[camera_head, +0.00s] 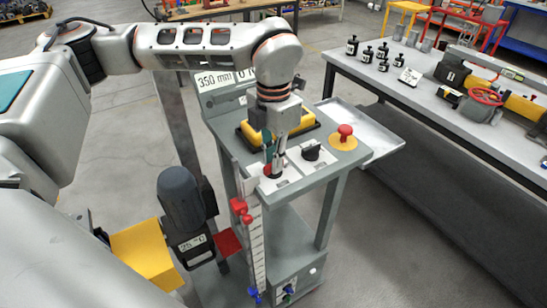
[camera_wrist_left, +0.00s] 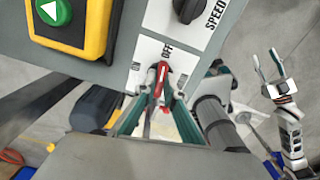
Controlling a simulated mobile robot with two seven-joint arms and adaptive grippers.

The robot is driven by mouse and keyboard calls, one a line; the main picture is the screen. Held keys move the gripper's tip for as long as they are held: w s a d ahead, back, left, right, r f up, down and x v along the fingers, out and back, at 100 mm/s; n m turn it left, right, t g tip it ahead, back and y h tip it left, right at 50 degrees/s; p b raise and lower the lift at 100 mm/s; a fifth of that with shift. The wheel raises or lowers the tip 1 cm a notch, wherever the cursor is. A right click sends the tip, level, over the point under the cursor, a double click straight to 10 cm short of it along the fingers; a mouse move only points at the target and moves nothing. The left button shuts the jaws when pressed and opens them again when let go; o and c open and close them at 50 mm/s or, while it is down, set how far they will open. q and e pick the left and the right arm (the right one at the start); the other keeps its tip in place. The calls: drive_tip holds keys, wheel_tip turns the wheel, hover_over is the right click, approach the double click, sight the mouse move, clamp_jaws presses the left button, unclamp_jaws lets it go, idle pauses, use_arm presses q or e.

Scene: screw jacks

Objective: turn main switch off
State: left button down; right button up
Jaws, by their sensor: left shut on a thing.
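The main switch is a small red handle on a white plate on the grey control panel (camera_head: 340,160). In the left wrist view the red handle (camera_wrist_left: 160,80) lies below the printed word OFF. My left gripper (camera_head: 272,165) points down onto the switch and covers most of it in the head view. In the left wrist view its green fingers (camera_wrist_left: 161,105) are on both sides of the red handle, shut on it. My right gripper (camera_wrist_left: 268,66) shows at the right of that view, empty, fingers apart, clear of the panel.
The black speed knob (camera_head: 312,151) is close beside the switch. A red mushroom button (camera_head: 345,133) on yellow stands behind it. A yellow box (camera_wrist_left: 85,20) with a green button is also close. A workbench (camera_head: 400,92) with bottles stands to the right.

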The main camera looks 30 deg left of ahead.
use_arm(q)
drive_tip(key=shift+r+m, duration=0.1)
drive_tip(key=shift+m, duration=0.6)
drive_tip(key=shift+w, duration=0.1)
drive_tip(key=c, duration=2.1)
unclamp_jaws()
drive_tip(key=shift+c, duration=0.2)
wheel_tip(320, 180, up, 12)
